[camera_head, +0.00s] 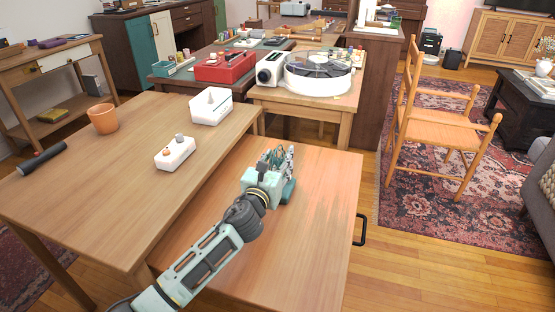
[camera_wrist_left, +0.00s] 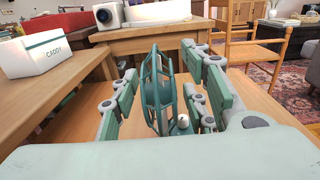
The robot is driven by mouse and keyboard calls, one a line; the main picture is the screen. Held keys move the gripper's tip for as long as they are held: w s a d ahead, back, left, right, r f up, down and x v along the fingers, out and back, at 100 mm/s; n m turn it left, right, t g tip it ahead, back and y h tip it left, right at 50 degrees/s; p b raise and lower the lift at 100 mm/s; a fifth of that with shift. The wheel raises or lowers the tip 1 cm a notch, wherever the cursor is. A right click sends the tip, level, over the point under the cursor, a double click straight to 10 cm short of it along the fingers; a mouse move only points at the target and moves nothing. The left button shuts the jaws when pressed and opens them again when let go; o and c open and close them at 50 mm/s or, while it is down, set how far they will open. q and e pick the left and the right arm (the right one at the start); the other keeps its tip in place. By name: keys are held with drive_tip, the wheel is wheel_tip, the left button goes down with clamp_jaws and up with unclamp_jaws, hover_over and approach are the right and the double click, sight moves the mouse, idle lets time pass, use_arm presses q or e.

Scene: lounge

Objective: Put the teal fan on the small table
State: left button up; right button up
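The teal fan stands upright on a low wooden table, seen in the left wrist view (camera_wrist_left: 158,92). In the head view the gripper hides most of the fan, and a teal part, likely its base (camera_head: 289,190), shows at the gripper's right. My left gripper (camera_head: 277,162) is low over this low table (camera_head: 320,215). Its fingers stand apart on either side of the fan in the left wrist view (camera_wrist_left: 162,85), with gaps visible. A higher wooden table (camera_head: 80,205) adjoins on the left. I cannot tell which table is the small one. My right gripper is not in view.
On the higher table are a white caddy (camera_head: 211,107), a white device with knobs (camera_head: 175,153), a terracotta pot (camera_head: 103,118) and a dark cylinder (camera_head: 42,158). A turntable (camera_head: 318,73) stands on a table behind. A wooden chair (camera_head: 435,130) is at right.

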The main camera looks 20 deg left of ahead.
use_arm(q)
drive_tip(key=shift+r, duration=0.2)
drive_tip(key=s+p, duration=0.2)
drive_tip(key=s, duration=1)
drive_tip(key=shift+a, duration=0.2)
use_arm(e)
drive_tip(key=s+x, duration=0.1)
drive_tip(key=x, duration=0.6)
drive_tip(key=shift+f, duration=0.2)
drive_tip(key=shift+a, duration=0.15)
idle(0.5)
